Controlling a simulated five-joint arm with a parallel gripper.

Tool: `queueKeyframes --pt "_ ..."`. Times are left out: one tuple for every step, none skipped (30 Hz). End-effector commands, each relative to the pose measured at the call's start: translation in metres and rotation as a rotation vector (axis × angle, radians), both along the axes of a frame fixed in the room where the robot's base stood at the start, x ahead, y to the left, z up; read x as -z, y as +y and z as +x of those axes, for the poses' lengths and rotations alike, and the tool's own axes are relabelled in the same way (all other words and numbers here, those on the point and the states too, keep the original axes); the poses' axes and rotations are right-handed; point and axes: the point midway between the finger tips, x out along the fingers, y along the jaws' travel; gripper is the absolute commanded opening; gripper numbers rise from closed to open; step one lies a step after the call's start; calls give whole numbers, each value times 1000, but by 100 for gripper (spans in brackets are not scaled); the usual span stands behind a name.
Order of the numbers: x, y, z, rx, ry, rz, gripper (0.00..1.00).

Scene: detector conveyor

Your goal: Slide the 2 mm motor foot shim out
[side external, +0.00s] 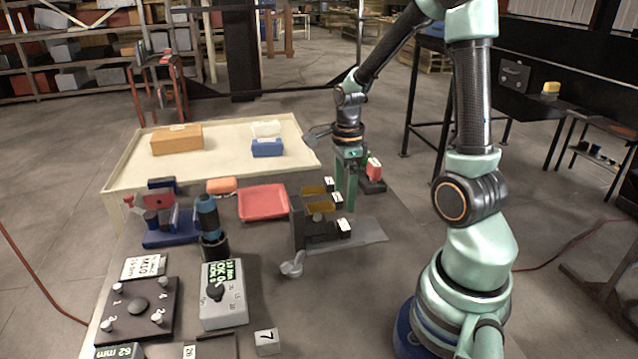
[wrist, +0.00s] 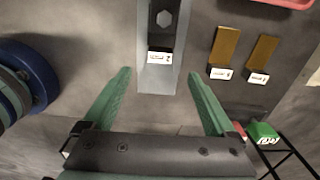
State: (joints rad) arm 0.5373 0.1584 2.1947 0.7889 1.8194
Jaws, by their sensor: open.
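In the wrist view, a dark motor foot (wrist: 163,28) with a hex bolt stands on a pale grey plate (wrist: 157,82). A white-labelled shim tab (wrist: 160,57) shows at its near end; most of that shim is hidden, and its marking is too small to read surely. My gripper (wrist: 159,74) is open and empty, its green fingers on either side of the plate, with the tab between and just beyond the tips. In the side external view my gripper (side external: 346,190) points down beside the foot (side external: 322,228), whose grey plate (side external: 370,234) extends right.
Two loose brass shims, (wrist: 225,45) and (wrist: 262,52), with white labels lie right of the foot. A red tray (side external: 263,203), a blue fixture (side external: 172,228), a grey meter (side external: 222,303) and a dark bolted plate (side external: 137,308) stand left. A red block (side external: 374,168) is close behind my gripper.

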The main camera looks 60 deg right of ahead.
Motion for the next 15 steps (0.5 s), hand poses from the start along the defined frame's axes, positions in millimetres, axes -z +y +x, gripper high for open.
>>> queueKeyframes --pt "11 1 -1 0 6 4 91" --pt "16 1 -1 0 6 3 91" --pt "24 1 -1 0 6 3 91" --pt "29 1 -1 0 6 4 91" --pt "35 1 -1 0 6 3 91" --pt "42 1 -2 0 6 3 91" --pt "46 1 -1 -1 6 4 91" --pt "51 1 -1 -1 4 3 91" --pt "57 1 -1 -1 6 3 91" --pt "61 1 -1 -1 4 3 91" --pt "65 1 -2 -1 5 4 91" --pt "69 1 -1 -1 3 1 91" --pt "72 1 -1 -1 4 2 91" --pt "75 0 -1 -1 3 1 91" --pt "78 0 0 -1 1 1 91"
